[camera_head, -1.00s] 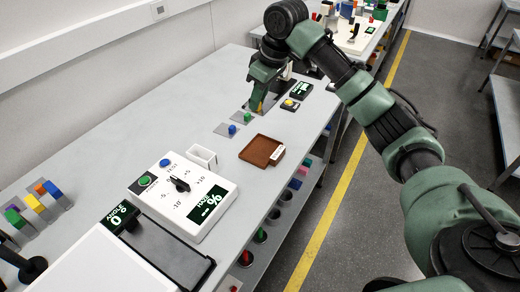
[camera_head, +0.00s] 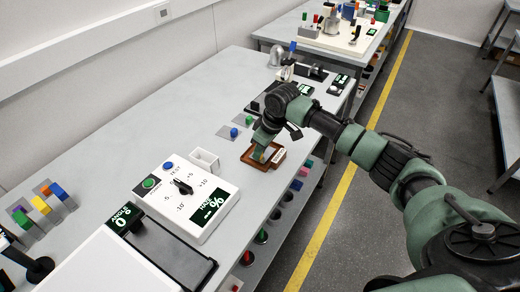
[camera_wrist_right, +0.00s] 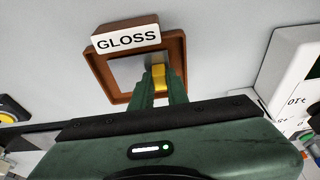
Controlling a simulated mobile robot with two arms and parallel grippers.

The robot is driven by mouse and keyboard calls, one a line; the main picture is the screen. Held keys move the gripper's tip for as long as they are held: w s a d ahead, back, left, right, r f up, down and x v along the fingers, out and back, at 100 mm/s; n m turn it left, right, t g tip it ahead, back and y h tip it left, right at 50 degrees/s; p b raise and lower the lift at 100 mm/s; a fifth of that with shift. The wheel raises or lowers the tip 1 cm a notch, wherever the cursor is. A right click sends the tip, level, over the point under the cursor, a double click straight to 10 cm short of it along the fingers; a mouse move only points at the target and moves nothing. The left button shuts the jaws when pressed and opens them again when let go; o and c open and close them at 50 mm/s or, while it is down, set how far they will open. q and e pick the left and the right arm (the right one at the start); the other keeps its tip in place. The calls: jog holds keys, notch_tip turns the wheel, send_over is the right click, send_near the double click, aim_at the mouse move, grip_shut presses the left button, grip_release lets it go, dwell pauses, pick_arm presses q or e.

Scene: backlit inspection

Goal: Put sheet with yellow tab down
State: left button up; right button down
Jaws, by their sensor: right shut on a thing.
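My right gripper (camera_head: 263,157) is low over a brown tray (camera_head: 278,158) on the bench. In the right wrist view, the gripper (camera_wrist_right: 160,88) is shut on the yellow tab (camera_wrist_right: 158,77) of a grey sheet (camera_wrist_right: 127,70). The sheet appears within the rim of the tray (camera_wrist_right: 99,78), which carries a white label reading GLOSS (camera_wrist_right: 126,39). The fingers hide part of the sheet, and I cannot tell if it touches the tray floor. My left gripper is not in view.
A white console (camera_head: 180,205) with a dial and a small white open box (camera_head: 205,161) stand left of the tray. A blue-topped piece (camera_head: 234,132) sits on a grey plate behind. Coloured tabs stand in a rack (camera_head: 43,205) at far left.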

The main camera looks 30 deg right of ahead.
jog(key=shift+f, duration=0.15)
jog(key=c, duration=1.4)
grip_release()
jog(key=b+v, duration=0.1)
jog(key=v, duration=1.1)
